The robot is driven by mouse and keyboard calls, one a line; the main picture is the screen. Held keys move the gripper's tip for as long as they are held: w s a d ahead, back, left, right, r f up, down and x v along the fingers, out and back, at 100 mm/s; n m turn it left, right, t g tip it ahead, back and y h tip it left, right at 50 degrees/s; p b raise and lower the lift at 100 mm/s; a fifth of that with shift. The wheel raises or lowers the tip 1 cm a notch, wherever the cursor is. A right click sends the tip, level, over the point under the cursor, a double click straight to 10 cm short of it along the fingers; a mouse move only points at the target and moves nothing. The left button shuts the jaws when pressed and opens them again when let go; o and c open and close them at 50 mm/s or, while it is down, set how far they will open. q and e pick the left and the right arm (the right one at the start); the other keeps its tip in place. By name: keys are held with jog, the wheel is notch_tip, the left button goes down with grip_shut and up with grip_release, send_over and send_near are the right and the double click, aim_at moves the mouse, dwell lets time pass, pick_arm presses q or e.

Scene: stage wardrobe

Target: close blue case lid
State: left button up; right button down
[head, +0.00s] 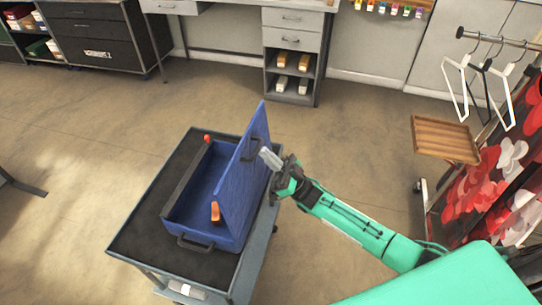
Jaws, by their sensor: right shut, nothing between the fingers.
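The blue case (207,183) sits on the black top of a grey cart, with orange latches and a dark handle on its front side. Its lid (242,178) stands up, tilted, along the right side of the case, so the case is open. My right gripper (268,157) is shut and empty. It is at the right, outer side of the lid, near its upper part; I cannot tell whether it touches the lid. The inside of the case looks empty where it shows. My left gripper is not in view.
The cart (137,243) has bare top in front and to the left of the case. A wooden tray (445,139) and a rack with hangers (483,80) stand at the right. Drawers (293,40) line the back wall. The floor around the cart is clear.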

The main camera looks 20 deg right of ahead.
jog(key=w+a+g+h+p, duration=0.4)
jog(key=w+a+h+p, duration=0.2)
jog(key=a+p, duration=0.25)
jog(key=w+a+f+g+h+p, duration=0.4)
jog(key=a+f, duration=0.4)
jog(key=f, duration=0.2)
jog(key=shift+w+a+f+g+h+p, duration=0.15)
jog(key=shift+w+f+g+h+p, duration=0.15)
jog(key=shift+w+h+p, duration=0.55)
jog(key=shift+s+f+h, duration=0.1)
jog(key=shift+s+h, duration=0.1)
jog(key=shift+h, duration=0.15)
jog(key=shift+s, duration=0.1)
